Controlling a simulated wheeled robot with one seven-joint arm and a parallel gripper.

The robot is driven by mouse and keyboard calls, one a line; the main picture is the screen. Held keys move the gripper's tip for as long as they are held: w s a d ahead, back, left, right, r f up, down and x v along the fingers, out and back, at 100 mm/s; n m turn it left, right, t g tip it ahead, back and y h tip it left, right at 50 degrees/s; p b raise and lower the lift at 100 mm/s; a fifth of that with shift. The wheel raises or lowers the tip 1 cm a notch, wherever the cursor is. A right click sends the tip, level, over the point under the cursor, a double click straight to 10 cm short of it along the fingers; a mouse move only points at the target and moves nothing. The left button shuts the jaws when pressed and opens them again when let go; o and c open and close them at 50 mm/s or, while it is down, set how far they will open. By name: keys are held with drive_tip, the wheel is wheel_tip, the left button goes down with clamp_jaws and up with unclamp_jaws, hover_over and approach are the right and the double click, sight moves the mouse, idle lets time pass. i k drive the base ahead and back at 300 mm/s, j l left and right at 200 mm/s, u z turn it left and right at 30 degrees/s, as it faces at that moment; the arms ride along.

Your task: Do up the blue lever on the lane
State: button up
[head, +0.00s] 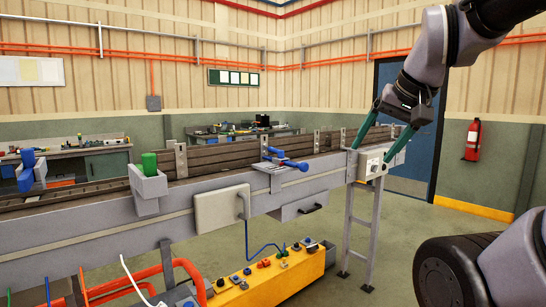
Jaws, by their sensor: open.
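A blue lever (289,162) sits on a grey plate at the side of the roller lane (225,153), near the middle of the head view. Its arm lies roughly level, with a rounded end at the right. My gripper (373,158) is to the right of the lever, pointing down, with its two green fingers spread apart. They stand on either side of a small pale box (371,163) on the lane's side, as seen from here. I cannot tell whether they touch it. Nothing is held. A second blue part (31,170) stands at the far left of the lane.
A green block (149,163) sits in a grey bracket left of the lever. A pale panel (222,208) and a drawer box (296,207) hang on the lane's side. A yellow control box (270,283) and orange tubing (150,275) lie below. Open floor is at the right.

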sight(281, 152)
drive_tip(key=i+j, duration=0.2)
drive_tip(key=i, duration=0.25)
drive_tip(key=i+j+u, duration=0.1)
drive_tip(key=i, duration=0.4)
